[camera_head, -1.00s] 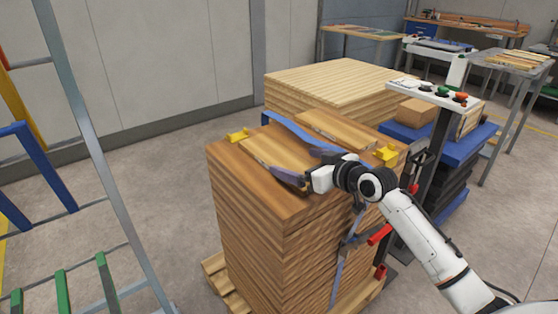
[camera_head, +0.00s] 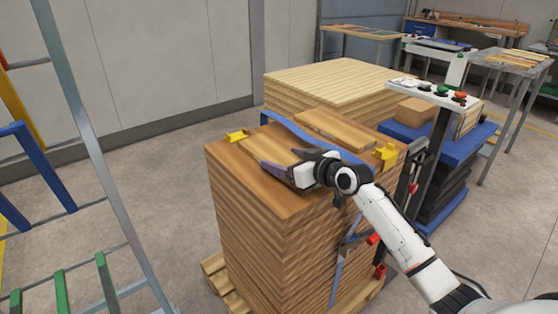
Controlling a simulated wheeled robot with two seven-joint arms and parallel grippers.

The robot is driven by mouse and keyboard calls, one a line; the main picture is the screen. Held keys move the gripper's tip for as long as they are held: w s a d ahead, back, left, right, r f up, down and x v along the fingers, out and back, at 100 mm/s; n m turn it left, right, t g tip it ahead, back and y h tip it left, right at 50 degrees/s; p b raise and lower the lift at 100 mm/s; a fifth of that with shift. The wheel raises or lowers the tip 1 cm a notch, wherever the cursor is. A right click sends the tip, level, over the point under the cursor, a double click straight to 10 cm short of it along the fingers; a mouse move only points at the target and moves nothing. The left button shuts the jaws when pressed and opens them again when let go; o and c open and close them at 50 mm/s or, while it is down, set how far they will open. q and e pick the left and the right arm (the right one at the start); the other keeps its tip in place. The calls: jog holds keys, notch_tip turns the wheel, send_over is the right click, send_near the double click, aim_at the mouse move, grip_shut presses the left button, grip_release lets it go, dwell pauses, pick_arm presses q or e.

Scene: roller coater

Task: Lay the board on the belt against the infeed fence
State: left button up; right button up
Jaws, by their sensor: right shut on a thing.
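My right gripper (camera_head: 277,157) is over the top of the strapped stack of wooden boards (camera_head: 255,205), its dark fingers pointing to the far left. It is shut on the near loose board (camera_head: 255,147), a flat light-brown piece that lies on or just above the stack top; I cannot tell whether it is lifted. The gripper hides the board's right part. A second, similar board (camera_head: 338,129) lies beyond the blue strap (camera_head: 300,132). My left gripper is not in view. I cannot make out the belt or the infeed fence.
Yellow corner pieces (camera_head: 386,156) sit under the strap. A wider pale stack (camera_head: 335,78) stands behind. A post with a button panel (camera_head: 433,93) and a blue-topped stack (camera_head: 458,146) stand right. A metal rack (camera_head: 95,150) is at left; bare floor lies between.

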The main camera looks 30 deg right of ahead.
aim_at(285, 161)
notch_tip(285, 161, up, 10)
jog(key=s+a+f, duration=0.1)
jog(key=s+a+f+n+y, duration=0.1)
jog(key=a, duration=0.1)
jog(key=s+a+f+y+p, duration=0.1)
jog(key=s, duration=0.1)
jog(key=shift+a+n, duration=0.2)
jog(key=shift+n, duration=0.1)
jog(key=s+a+n+y, duration=0.1)
jog(key=s+a, duration=0.1)
jog(key=s+a+f+g+y, duration=0.1)
jog(key=s, duration=0.1)
jog(key=s+a+f+n+y, duration=0.1)
jog(key=s+a, duration=0.1)
jog(key=shift+s+a+f+n+g, duration=0.15)
jog(key=shift+a+f+n+g, duration=0.1)
jog(key=shift+a+n+g, duration=0.05)
jog(key=s+a+n+g+y, duration=0.4)
jog(key=s+a, duration=0.6)
jog(key=s, duration=0.5)
jog(key=shift+s+r+n+g+y, duration=0.2)
jog(key=shift+r+n+g+y, duration=0.1)
jog(key=shift+n+y, duration=0.6)
jog(key=shift+w, duration=0.1)
